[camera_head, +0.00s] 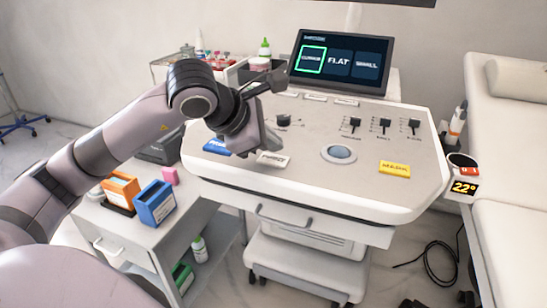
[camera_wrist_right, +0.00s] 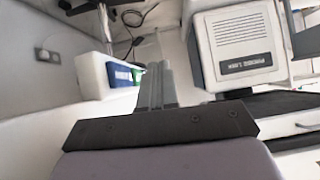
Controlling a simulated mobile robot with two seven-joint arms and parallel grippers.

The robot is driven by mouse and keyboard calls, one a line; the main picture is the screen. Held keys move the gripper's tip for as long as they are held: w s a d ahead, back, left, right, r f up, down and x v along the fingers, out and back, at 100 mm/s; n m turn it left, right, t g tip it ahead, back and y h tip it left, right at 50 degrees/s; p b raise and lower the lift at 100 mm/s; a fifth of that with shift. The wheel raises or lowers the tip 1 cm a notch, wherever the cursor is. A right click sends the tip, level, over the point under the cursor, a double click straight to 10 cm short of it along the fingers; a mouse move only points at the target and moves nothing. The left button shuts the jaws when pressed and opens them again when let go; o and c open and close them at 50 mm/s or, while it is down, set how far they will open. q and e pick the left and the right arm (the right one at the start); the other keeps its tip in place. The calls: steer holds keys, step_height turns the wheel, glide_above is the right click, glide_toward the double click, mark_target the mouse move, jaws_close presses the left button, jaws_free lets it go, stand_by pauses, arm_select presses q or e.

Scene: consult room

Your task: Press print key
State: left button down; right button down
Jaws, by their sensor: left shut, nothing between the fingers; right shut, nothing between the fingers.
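The ultrasound-style console (camera_head: 310,185) has a blue key (camera_head: 216,147) at its left front; its lettering is too small to read surely. A white key (camera_head: 273,159) sits right of it and a yellow key (camera_head: 394,168) further right. My left gripper (camera_head: 268,142) is shut and empty. It points down over the console, close above the white key and right of the blue key; I cannot tell whether it touches the panel. The left wrist covers part of the panel's left side. My right gripper (camera_wrist_right: 157,85) is shut and empty in the right wrist view, away from the keys.
The console's screen (camera_head: 339,61) is lit, with one tile outlined green. A trackball (camera_head: 339,153) and several sliders are on the panel. A side cart (camera_head: 122,236) holds orange and blue boxes. A couch (camera_head: 515,130) stands right; a cable (camera_head: 437,262) lies on the floor.

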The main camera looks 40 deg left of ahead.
mark_target(270, 161)
arm_select(q)
steer(key=shift+f, duration=0.15)
steer(key=shift+f+b, duration=0.3)
steer(key=shift+b, duration=0.25)
steer(key=shift+f+b, duration=0.5)
steer(key=shift+b, duration=0.05)
stand_by(0.7)
stand_by(0.3)
steer(key=shift+r+p, duration=0.6)
steer(key=shift+r, duration=0.3)
step_height(270, 161, up, 5)
steer(key=p, duration=0.4)
stand_by(0.7)
